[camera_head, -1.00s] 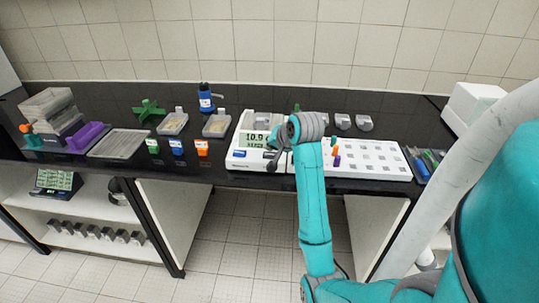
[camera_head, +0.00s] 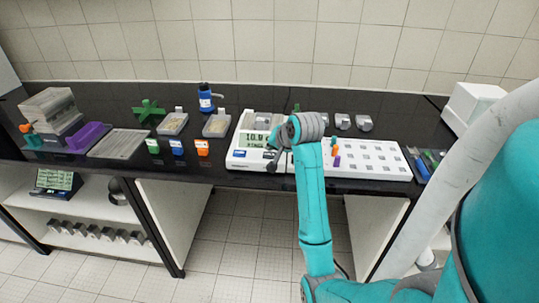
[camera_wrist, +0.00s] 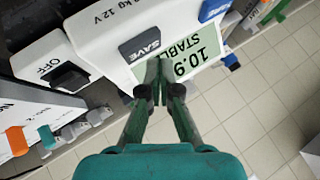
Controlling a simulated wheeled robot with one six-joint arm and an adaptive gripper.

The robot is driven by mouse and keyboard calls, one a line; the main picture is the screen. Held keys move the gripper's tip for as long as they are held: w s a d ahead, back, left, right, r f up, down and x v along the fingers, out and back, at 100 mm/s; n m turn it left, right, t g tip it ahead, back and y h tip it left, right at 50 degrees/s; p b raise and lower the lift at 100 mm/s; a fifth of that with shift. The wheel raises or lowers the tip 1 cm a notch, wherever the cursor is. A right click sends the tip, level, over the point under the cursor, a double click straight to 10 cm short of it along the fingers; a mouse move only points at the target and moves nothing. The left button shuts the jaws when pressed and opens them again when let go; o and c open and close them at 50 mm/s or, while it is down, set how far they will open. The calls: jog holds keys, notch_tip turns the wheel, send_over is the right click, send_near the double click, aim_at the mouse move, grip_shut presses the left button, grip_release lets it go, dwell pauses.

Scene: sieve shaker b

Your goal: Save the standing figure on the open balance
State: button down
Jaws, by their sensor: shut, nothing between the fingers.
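The white open balance (camera_head: 240,160) stands on the black bench, left of the middle in the head view. Its green display (camera_wrist: 196,57) reads 10.9 with STABLE beside it in the wrist view. The grey SAVE button (camera_wrist: 141,44) sits beside the display. My gripper (camera_wrist: 156,72) is shut and empty, with its fingertips over the balance front near the display edge and the SAVE button. I cannot tell whether the tips touch it. In the head view my arm partly hides the balance's right side.
A blue button (camera_wrist: 213,9) lies beyond the display, and an OFF switch (camera_wrist: 69,75) lies left of SAVE. Open floor lies in front.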

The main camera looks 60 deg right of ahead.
aim_at(271, 156)
jog(key=shift+f, duration=0.15)
jog(key=shift+f, duration=0.25)
jog(key=shift+f, duration=0.45)
dwell(0.7)
dwell(0.4)
jog(key=shift+r, duration=0.95)
jog(key=shift+r, duration=2.5)
